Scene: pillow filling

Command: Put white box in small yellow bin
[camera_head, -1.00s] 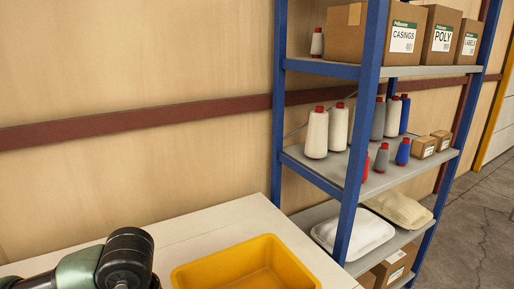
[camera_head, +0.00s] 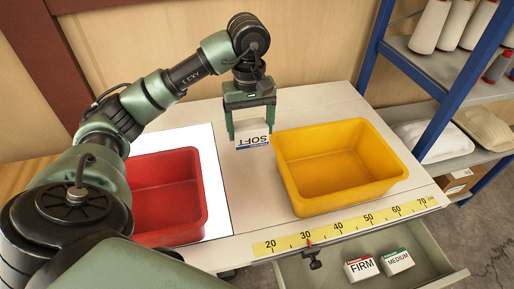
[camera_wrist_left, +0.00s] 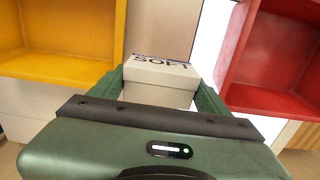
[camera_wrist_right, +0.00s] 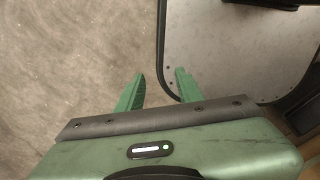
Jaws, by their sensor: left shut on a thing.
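The white box marked SOFT (camera_head: 252,141) is between the fingers of my left gripper (camera_head: 251,130), which is shut on it. In the left wrist view the white box (camera_wrist_left: 160,78) sits between both green fingers. The yellow bin (camera_head: 338,196) stands on the table just right of the gripper and is empty. It also shows in the left wrist view (camera_wrist_left: 60,65) at the left. My right gripper (camera_wrist_right: 158,85) is open and empty above a grey floor in the right wrist view; it is not in the head view.
A red bin (camera_head: 204,195) stands on a white panel at the left. A yellow ruler (camera_head: 345,226) runs along the table's front edge. Below, an open drawer (camera_head: 420,270) holds FIRM (camera_head: 361,269) and MEDIUM (camera_head: 397,262) boxes. A blue shelf (camera_head: 440,130) stands at the right.

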